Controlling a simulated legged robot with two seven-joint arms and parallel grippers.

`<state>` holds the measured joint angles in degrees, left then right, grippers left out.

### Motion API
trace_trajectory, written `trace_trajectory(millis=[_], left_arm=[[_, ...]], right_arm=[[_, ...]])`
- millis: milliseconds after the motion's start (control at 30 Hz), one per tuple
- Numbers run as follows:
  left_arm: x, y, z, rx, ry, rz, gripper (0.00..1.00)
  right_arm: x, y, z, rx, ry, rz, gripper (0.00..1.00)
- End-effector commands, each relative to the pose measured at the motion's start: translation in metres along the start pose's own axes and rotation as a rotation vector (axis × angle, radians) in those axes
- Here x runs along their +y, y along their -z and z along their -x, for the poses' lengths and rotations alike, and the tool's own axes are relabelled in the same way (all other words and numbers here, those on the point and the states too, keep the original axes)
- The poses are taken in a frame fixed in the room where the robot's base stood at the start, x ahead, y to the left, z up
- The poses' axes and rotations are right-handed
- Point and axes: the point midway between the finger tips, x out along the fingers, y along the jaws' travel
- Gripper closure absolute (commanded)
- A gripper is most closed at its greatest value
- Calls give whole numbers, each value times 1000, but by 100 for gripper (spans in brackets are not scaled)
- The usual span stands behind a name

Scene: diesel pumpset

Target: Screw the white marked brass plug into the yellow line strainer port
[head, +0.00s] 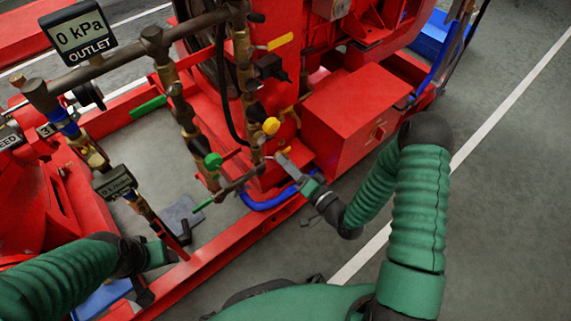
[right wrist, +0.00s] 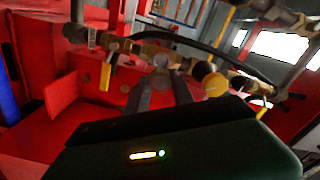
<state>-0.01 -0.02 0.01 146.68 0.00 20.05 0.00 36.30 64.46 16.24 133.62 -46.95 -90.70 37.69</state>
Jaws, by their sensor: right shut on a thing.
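My right gripper (head: 281,158) reaches in from the right to the brass pipework at the red pumpset's side. In the right wrist view its two fingers (right wrist: 160,82) are close together on a small pale round end, which looks like the brass plug (right wrist: 160,62); the white mark cannot be made out. A yellow round cap (head: 271,125), apparently on the yellow line strainer, sits just above the right fingertips; a yellow cap also shows in the right wrist view (right wrist: 214,85), right of the fingers. The port itself is not clear. My left gripper (head: 163,253) is low at the left, its fingers unclear.
A red box (head: 352,108) stands right of the pipework. A green round cap (head: 213,160) and a vertical brass pipe stand to the left. A blue hose (head: 272,203) runs below my right gripper, above the red base rail (head: 225,243). The floor at right is clear.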

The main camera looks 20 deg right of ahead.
Motion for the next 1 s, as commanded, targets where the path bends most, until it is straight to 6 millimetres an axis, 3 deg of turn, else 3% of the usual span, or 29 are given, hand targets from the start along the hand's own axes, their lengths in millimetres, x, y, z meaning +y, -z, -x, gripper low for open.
trace_trajectory(millis=[200,600,833,1000], left_arm=[[0,2,9,0,0,0,43],[0,2,8,-1,0,0,43],[0,2,8,-1,0,0,43],[0,2,8,0,0,0,43]], right_arm=[[-4,0,3,3,-15,-3,100],[-1,-2,-42,2,-12,0,100],[-1,-2,-55,3,-13,6,100],[-1,-2,-56,1,-14,273,100]])
